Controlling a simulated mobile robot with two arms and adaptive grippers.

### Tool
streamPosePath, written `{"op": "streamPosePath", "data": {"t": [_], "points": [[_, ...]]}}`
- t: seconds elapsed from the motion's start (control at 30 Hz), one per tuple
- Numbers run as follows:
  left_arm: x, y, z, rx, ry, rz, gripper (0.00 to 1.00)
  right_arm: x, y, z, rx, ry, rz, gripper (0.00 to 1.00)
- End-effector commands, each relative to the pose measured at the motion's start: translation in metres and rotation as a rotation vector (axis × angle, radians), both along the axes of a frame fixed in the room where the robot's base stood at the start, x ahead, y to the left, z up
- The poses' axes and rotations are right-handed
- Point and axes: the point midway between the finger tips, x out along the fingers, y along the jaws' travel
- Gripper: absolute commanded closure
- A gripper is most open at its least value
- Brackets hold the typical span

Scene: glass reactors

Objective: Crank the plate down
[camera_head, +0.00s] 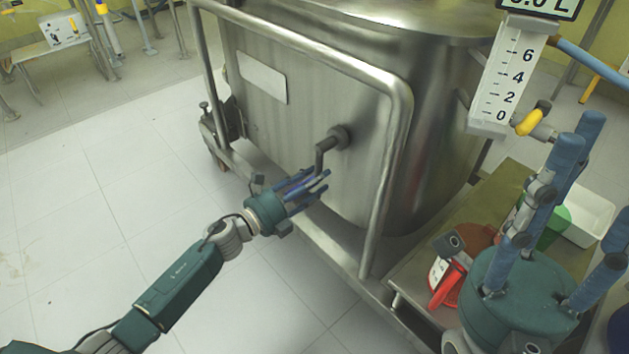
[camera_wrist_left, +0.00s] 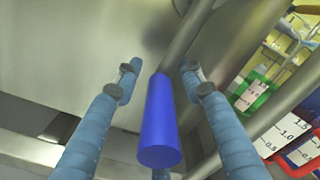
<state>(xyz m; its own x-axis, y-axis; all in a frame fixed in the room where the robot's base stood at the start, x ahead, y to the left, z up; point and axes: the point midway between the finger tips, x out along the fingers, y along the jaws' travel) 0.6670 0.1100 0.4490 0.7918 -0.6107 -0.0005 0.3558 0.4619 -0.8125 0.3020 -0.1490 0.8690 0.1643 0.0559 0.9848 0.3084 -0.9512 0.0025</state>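A dark crank (camera_head: 322,150) sticks out of the side of the steel tank (camera_head: 300,110), with its arm bent downward. Its blue handle (camera_wrist_left: 163,125) shows in the left wrist view. My left gripper (camera_head: 308,186) is around the handle; in the left wrist view its fingers (camera_wrist_left: 158,78) stand on either side of it with gaps, so it looks open. In the head view the fingers mostly hide the handle. My right gripper (camera_head: 565,210) is in the right foreground, its blue fingers spread and empty. I cannot tell which part is the plate; a blank pale panel (camera_head: 262,77) is on the tank.
A steel frame rail (camera_head: 398,130) runs around the tank near the crank. A scale marked 0 to 6 (camera_head: 507,75) with a yellow-handled valve (camera_head: 528,123) is at the right. A low table (camera_head: 420,270) holds red, green and white containers. The tiled floor (camera_head: 120,180) at left is clear.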

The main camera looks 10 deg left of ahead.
Motion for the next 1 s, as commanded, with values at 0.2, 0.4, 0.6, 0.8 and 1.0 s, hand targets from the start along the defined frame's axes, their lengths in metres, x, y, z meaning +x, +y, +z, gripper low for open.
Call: {"op": "streamPosePath", "data": {"t": [0.2, 0.4, 0.6, 0.8, 1.0], "points": [[-0.019, 0.013, -0.001, 0.002, 0.001, -0.002, 0.61, 0.0, 0.0, 0.0, 0.001, -0.001, 0.0, 0.61], [-0.053, 0.041, -0.003, 0.003, 0.003, 0.001, 0.61, 0.0, 0.0, 0.0, 0.0, -0.001, 0.0, 0.61], [-0.082, 0.064, -0.002, 0.001, 0.004, 0.003, 0.61, 0.0, 0.0, 0.0, 0.0, 0.0, 0.0, 0.61], [-0.095, 0.074, -0.001, 0.001, 0.002, 0.002, 0.61, -0.001, 0.0, 0.0, 0.0, 0.0, 0.001, 0.61], [-0.096, 0.075, -0.001, 0.001, 0.001, 0.003, 0.61, -0.001, 0.0, 0.0, 0.0, -0.001, 0.001, 0.61]]}}
